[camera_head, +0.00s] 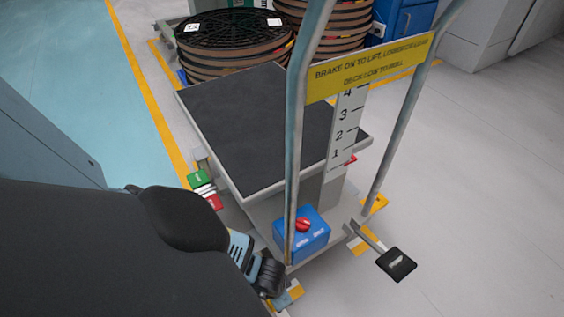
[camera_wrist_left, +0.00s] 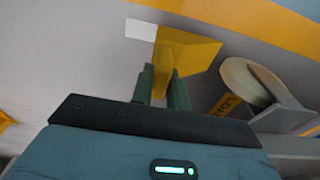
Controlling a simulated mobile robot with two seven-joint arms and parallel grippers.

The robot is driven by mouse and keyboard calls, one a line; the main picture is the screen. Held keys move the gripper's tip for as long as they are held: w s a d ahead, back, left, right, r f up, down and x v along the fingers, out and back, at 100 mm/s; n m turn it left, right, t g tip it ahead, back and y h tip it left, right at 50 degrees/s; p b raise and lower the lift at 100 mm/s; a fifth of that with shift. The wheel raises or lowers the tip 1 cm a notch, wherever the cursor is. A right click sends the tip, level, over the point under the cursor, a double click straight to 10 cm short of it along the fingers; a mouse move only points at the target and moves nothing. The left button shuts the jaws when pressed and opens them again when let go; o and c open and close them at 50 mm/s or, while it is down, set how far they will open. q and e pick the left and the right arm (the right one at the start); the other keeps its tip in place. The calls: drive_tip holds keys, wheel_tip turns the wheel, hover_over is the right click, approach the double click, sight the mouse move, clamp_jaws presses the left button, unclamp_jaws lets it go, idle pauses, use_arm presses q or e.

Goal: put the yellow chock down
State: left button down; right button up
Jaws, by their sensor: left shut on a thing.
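In the left wrist view, my left gripper (camera_wrist_left: 162,84) is shut on the yellow chock (camera_wrist_left: 190,50), with a green finger on each side of its narrow part. The chock's wide part extends up and right over grey floor; I cannot tell whether it touches the floor. A pale caster wheel (camera_wrist_left: 240,82) is to the right of the chock, apart from it in the picture. In the head view, my left arm reaches down to the cart's near left corner; its wrist (camera_head: 267,276) shows there, but the fingertips and held chock cannot be made out. My right gripper is in neither view.
The lift cart has a dark deck (camera_head: 255,125), an upright handle frame with a yellow sign (camera_head: 370,68), a blue box (camera_head: 302,235) with a red knob, and a black pedal (camera_head: 396,264). Stacked reels (camera_head: 235,40) stand behind. Floor is clear at right.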

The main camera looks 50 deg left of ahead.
use_arm(q)
drive_tip(key=shift+w, duration=0.4)
drive_tip(key=f+b, duration=0.2)
drive_tip(key=f, duration=0.1)
drive_tip(key=shift+w+f+b, duration=0.25)
drive_tip(key=shift+f+b, duration=0.1)
drive_tip(key=shift+b, duration=0.05)
drive_tip(key=shift+r, duration=0.1)
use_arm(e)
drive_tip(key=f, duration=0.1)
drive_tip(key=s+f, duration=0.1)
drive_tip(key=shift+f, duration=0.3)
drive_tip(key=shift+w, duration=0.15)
use_arm(q)
drive_tip(key=c, duration=1.4)
unclamp_jaws()
drive_tip(key=shift+o, duration=0.2)
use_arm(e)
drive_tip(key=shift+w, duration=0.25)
